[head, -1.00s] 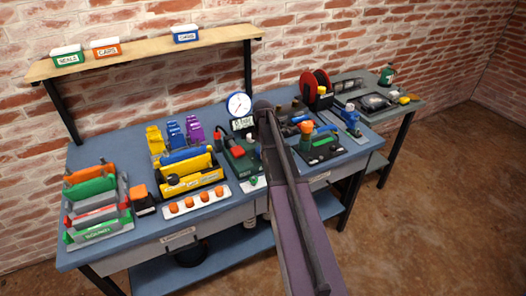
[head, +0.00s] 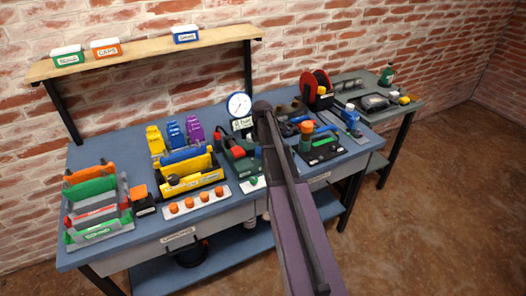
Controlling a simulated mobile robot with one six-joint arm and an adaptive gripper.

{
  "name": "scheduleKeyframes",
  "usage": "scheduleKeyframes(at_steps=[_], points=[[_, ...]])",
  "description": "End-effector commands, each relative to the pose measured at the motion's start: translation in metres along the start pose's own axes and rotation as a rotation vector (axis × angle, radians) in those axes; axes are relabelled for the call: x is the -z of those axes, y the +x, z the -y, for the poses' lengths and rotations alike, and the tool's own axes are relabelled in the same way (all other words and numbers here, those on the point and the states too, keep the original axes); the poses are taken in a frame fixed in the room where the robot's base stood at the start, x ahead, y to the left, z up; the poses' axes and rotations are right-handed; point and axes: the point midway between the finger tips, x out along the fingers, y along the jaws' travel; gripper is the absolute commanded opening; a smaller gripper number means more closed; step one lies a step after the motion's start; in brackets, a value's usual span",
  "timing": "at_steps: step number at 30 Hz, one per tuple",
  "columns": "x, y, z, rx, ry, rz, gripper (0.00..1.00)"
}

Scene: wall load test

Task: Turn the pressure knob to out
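No readable label tells me which knob is the pressure knob. A round white gauge (head: 239,105) stands at the middle back of the blue bench above a small display (head: 242,124). In front of it is a dark green unit (head: 240,158) with a red part on top. A white plate with a green knob (head: 253,181) lies at the bench's front edge, partly behind my arm. A white strip with several orange knobs (head: 196,201) lies left of it. My arm crosses the bench middle and hides what is behind it. My gripper does not show.
A yellow bin (head: 190,181) and a rack of green and red pieces (head: 98,233) fill the bench's left. A black tray (head: 320,150) and red reels (head: 314,88) stand on the right. A wooden shelf (head: 140,52) with labelled bins hangs above. Bare bench is scarce.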

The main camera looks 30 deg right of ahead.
Motion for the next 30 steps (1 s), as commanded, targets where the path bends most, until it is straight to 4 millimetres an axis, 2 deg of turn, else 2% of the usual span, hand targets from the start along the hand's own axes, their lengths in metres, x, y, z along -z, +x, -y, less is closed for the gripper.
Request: scheduleKeyframes(at_steps=[1,2,3,20,30], points=[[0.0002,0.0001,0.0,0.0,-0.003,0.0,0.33],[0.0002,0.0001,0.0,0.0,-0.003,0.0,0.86],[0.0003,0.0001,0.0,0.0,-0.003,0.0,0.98],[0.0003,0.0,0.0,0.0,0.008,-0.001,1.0],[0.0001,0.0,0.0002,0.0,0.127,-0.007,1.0]])
